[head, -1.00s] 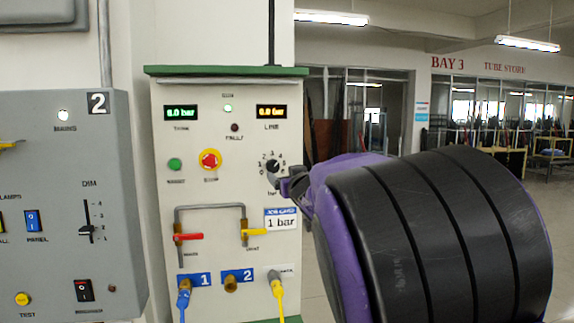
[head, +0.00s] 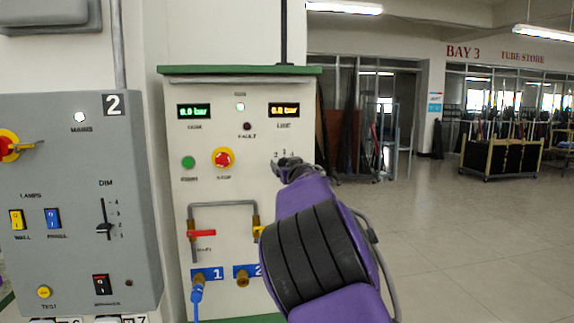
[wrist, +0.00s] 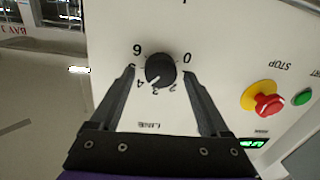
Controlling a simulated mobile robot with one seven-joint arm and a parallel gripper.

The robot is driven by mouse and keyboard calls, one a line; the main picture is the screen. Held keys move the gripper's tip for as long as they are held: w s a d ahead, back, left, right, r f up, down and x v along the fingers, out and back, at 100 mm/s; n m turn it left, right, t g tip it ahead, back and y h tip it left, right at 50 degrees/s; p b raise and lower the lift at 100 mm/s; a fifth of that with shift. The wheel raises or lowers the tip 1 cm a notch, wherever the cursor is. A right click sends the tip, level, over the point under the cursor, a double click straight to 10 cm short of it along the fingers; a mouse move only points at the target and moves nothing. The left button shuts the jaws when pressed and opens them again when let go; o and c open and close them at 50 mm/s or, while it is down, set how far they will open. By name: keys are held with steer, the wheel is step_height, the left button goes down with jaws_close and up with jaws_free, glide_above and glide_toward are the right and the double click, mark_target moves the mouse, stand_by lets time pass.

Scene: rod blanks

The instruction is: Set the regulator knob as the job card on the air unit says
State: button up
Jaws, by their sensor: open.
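The black regulator knob (wrist: 160,69) is on the air unit's white panel (head: 222,135), seen in the wrist view with a 0 to 6 scale around it. My gripper (wrist: 158,70) is open, one finger on each side of the knob, with gaps visible; whether the tips touch the panel is unclear. In the head view, my gripper (head: 286,170) covers the knob. The job card, which read "1 bar" in the earlier frame, is now hidden behind my arm. Both displays read 0.0 bar.
A red stop button (head: 223,157) and a green button (head: 188,162) sit left of the knob. A red valve handle (head: 201,234) and pipework are below. A grey box (head: 75,260) with switches stands at left. Open floor (head: 440,220) lies at right.

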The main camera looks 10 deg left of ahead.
jaws_close()
stand_by(0.4)
steer(key=shift+n, duration=0.3)
steer(key=n+b, duration=0.1)
steer(key=n, duration=0.4)
steer(key=shift+a, duration=0.15)
steer(key=n+b, duration=0.1)
steer(key=n, duration=0.4)
steer(key=n+h+b, duration=0.1)
steer(key=n+b, duration=0.1)
steer(key=n, duration=0.4)
steer(key=n+h+b, duration=0.1)
steer(key=n+b, duration=0.1)
steer(key=n, duration=0.3)
steer(key=shift+s+a+f+n, duration=0.1)
steer(key=shift+a+f+n, duration=0.1)
steer(key=shift+f+n, duration=0.2)
steer(key=shift+r, duration=0.1)
